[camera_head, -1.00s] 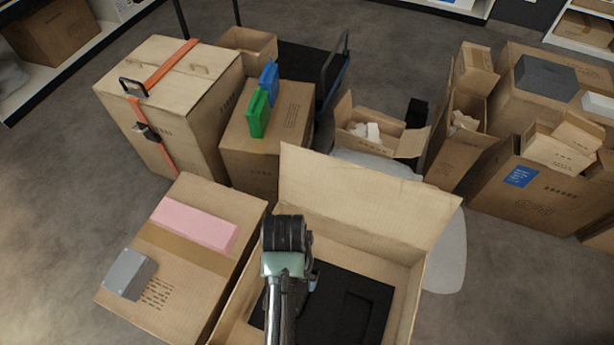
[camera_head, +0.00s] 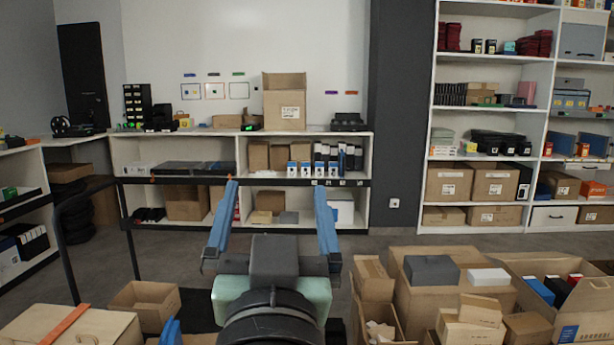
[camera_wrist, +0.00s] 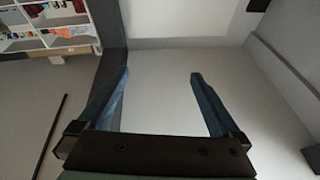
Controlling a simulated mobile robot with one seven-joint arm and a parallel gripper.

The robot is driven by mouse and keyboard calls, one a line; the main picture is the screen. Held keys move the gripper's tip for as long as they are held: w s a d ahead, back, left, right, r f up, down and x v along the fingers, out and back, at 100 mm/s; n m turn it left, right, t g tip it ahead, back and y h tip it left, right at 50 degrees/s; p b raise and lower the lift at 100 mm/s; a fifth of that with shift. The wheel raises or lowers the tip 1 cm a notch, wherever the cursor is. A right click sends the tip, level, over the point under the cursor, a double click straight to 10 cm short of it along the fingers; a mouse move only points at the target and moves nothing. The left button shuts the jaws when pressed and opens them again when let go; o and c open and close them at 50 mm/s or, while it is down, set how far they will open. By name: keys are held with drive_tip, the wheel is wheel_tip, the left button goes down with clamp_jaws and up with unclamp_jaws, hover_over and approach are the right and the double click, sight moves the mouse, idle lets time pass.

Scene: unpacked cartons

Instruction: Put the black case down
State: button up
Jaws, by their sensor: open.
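My gripper (camera_head: 275,188) is raised in front of the head camera, its two blue fingers wide apart and pointing up and away. Nothing is between them. In the wrist view my gripper (camera_wrist: 160,75) is also open and empty, against a pale wall and ceiling. I cannot make out a black case that is surely the task's one. Several black things stand on the shelves, among them a dark flat case (camera_head: 499,138) on the right shelving.
A low white shelf unit (camera_head: 372,150) stands along the back wall, with an open carton (camera_head: 284,108) on top. Tall shelving (camera_head: 542,60) is at the right. Open cartons (camera_head: 400,300) crowd the lower right. A strapped carton (camera_head: 100,328) is at the lower left.

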drive_tip(key=s+d+r+t, duration=0.1)
drive_tip(key=s+r+t, duration=0.1)
drive_tip(key=s+r, duration=0.3)
drive_tip(key=s+d+r+t+h, duration=0.1)
drive_tip(key=s+d+r+t, duration=0.1)
drive_tip(key=s+r, duration=0.4)
wheel_tip(320, 180, up, 2)
drive_tip(key=shift+r+t, duration=0.1)
drive_tip(key=shift+t, duration=0.7)
